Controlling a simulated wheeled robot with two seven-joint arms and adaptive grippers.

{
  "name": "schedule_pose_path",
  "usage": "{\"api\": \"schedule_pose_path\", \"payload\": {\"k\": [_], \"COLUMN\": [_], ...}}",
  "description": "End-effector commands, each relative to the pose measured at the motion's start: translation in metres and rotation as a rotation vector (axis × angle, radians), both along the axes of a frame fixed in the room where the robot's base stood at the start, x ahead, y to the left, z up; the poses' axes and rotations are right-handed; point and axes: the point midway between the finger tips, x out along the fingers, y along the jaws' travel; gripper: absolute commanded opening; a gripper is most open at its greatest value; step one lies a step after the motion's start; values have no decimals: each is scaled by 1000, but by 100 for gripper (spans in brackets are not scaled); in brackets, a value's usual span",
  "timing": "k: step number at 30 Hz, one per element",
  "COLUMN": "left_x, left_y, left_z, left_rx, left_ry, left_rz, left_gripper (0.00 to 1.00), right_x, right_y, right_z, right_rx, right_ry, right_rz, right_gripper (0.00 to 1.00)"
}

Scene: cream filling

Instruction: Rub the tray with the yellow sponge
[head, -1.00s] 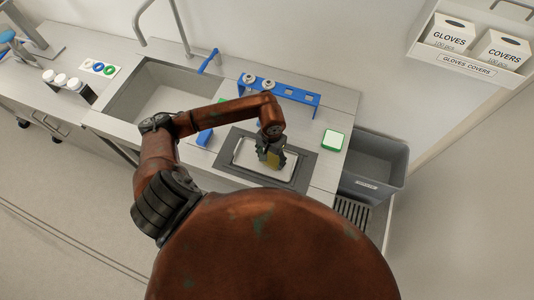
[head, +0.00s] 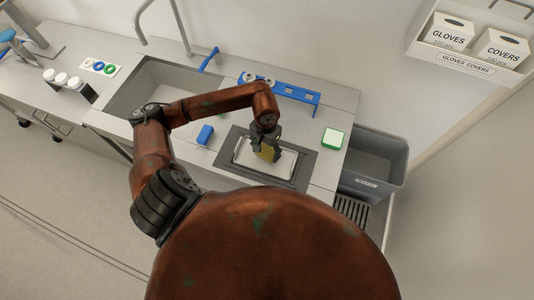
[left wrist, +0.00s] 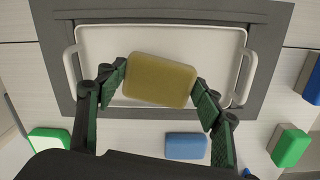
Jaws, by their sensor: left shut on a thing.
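The yellow sponge (left wrist: 160,80) is held between the two fingers of my left gripper (left wrist: 160,88) in the left wrist view. In the head view the sponge (head: 267,153) shows under my left gripper (head: 265,145), over the tray. The white tray (left wrist: 200,38) has a handle at each end and sits on a dark grey mat; its rim also shows in the head view (head: 285,174). I cannot tell whether the sponge touches the tray. My right gripper is not in view.
A blue sponge (head: 205,135) lies left of the mat, and a green and white sponge (head: 333,138) lies right of it. A blue rack (head: 295,92) stands behind. The sink (head: 150,85) is to the left, and a grey bin (head: 375,165) stands to the right.

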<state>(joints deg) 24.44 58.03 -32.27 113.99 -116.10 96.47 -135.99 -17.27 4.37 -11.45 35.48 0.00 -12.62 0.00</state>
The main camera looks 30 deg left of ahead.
Motion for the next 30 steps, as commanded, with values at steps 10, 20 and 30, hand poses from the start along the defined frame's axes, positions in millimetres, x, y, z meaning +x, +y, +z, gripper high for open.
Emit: {"api": "schedule_pose_path", "payload": {"k": [10, 20, 30], "left_x": [-1, -2, -2], "left_y": [2, 2, 2], "left_z": [33, 45, 44], "left_rx": [0, 0, -1], "left_ry": [-2, -1, -1], "left_rz": [4, 6, 7], "left_gripper": [34, 34, 34], "right_x": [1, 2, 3], "right_y": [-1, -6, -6], "right_z": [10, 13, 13], "right_rx": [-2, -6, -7], "right_ry": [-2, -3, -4], "right_rz": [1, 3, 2], "right_gripper": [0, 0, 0]}}
